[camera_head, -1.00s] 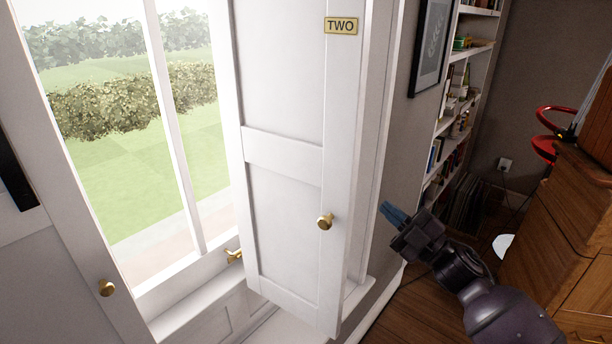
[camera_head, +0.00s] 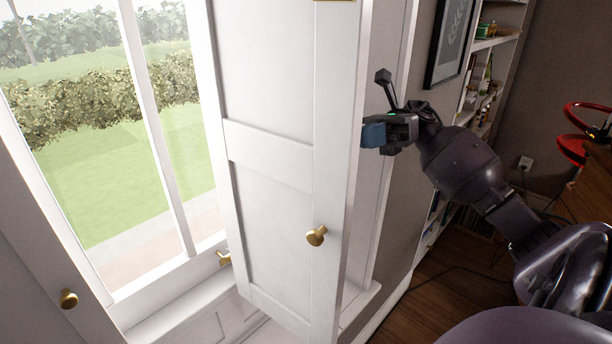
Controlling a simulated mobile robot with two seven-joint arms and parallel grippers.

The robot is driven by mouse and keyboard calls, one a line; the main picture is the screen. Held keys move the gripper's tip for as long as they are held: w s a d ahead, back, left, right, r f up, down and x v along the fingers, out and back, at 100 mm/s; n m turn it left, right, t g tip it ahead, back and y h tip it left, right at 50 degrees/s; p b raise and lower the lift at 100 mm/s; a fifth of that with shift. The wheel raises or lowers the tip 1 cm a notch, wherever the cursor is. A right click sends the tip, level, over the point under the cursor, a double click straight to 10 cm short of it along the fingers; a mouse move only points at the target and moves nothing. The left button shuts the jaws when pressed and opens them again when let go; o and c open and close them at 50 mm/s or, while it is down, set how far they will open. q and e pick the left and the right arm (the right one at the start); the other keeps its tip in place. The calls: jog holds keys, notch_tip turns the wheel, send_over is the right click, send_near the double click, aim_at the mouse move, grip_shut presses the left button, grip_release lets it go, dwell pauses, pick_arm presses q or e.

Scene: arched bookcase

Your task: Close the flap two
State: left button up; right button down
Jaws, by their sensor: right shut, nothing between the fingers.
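Flap two is a white panelled shutter (camera_head: 272,210) in the middle of the head view, standing partly open in front of the window's right side. Its brass knob (camera_head: 316,236) is on its right part, and only the lower edge of its brass plate (camera_head: 335,1) shows at the top. My right gripper (camera_head: 372,134) is just right of the flap's right edge, at about mid-height, with its blue fingertips pointing left. The fingers are shut and empty; whether they touch the flap's edge I cannot tell. My left gripper is not in view.
Another white flap (camera_head: 40,255) with a brass knob (camera_head: 68,298) is at the left. The window (camera_head: 110,130) has a brass handle (camera_head: 224,258) low down. A framed picture (camera_head: 449,40), a bookshelf (camera_head: 490,75) and a red round object (camera_head: 585,120) are to the right.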

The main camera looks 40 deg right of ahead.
jog(key=s+f+n+g+h, duration=0.1)
jog(key=s+n+g, duration=0.1)
jog(key=n+g, duration=0.15)
jog(key=n+p, duration=0.2)
jog(key=p, duration=0.1)
send_near(338, 185)
jog(key=w+a+f, duration=0.1)
jog(key=a+f, duration=0.2)
jog(key=a, duration=0.2)
jog(key=shift+w+a+f, duration=0.1)
jog(key=shift+a+f, duration=0.05)
jog(key=shift+a, duration=0.2)
